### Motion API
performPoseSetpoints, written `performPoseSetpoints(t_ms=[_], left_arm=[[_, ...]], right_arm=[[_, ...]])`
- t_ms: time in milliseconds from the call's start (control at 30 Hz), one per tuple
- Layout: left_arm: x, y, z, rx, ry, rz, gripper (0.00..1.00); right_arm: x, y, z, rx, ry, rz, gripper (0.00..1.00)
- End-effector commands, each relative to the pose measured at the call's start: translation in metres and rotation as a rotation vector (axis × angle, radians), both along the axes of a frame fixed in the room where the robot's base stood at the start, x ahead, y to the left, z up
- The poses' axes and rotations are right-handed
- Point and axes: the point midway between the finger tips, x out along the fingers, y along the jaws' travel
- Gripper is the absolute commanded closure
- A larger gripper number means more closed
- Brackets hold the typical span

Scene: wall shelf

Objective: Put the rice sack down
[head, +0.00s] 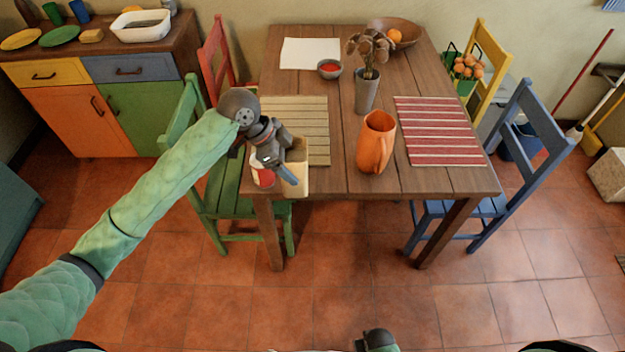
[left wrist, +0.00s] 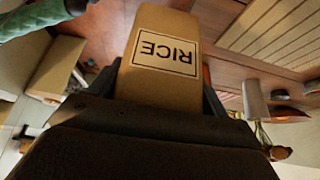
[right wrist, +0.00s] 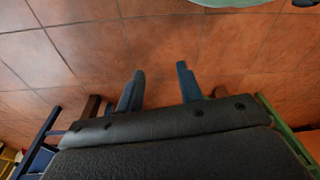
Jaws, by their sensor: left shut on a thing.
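The rice sack (left wrist: 165,45) is tan with a black-framed RICE label, between my left gripper's fingers in the left wrist view. In the head view the sack (head: 300,180) is at the table's front left corner, partly hidden by my left gripper (head: 283,172), which is shut on it. I cannot tell whether its base touches the wooden table (head: 345,181). My right gripper (right wrist: 160,88) is open and empty over the tiled floor in the right wrist view.
A red-and-white item (head: 263,176) is close beside the left gripper. An orange jug (head: 376,145), a slatted mat (head: 312,115), a striped mat (head: 440,130) and a plant pot (head: 366,92) are on the table. A green chair (head: 222,190) stands at its left. Bare wood lies between mat and jug.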

Motion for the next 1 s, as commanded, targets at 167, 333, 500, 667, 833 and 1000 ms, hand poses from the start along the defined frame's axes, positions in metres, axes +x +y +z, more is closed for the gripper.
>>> performPoseSetpoints(t_ms=[167,333,500,667,833,1000], left_arm=[[0.01,-0.005,-0.006,-0.002,0.002,-0.018,0.59],[0.037,-0.017,-0.022,-0.003,0.004,-0.016,0.59],[0.065,-0.03,-0.04,-0.002,0.002,-0.016,0.59],[0.09,-0.041,-0.057,-0.002,0.002,-0.016,0.59],[0.106,-0.048,-0.07,-0.001,0.001,-0.017,0.59],[0.105,-0.047,-0.078,-0.001,0.001,-0.017,0.59]], right_arm=[[-0.002,-0.007,-0.004,-0.008,-0.004,0.004,0.64],[-0.005,-0.012,-0.033,-0.013,-0.017,0.006,0.64],[-0.014,-0.02,-0.057,-0.021,-0.034,0.012,0.64],[-0.024,-0.029,-0.077,-0.027,-0.049,0.017,0.64],[-0.032,-0.035,-0.091,-0.03,-0.062,0.021,0.64],[-0.037,-0.038,-0.096,-0.032,-0.065,0.023,0.64]])
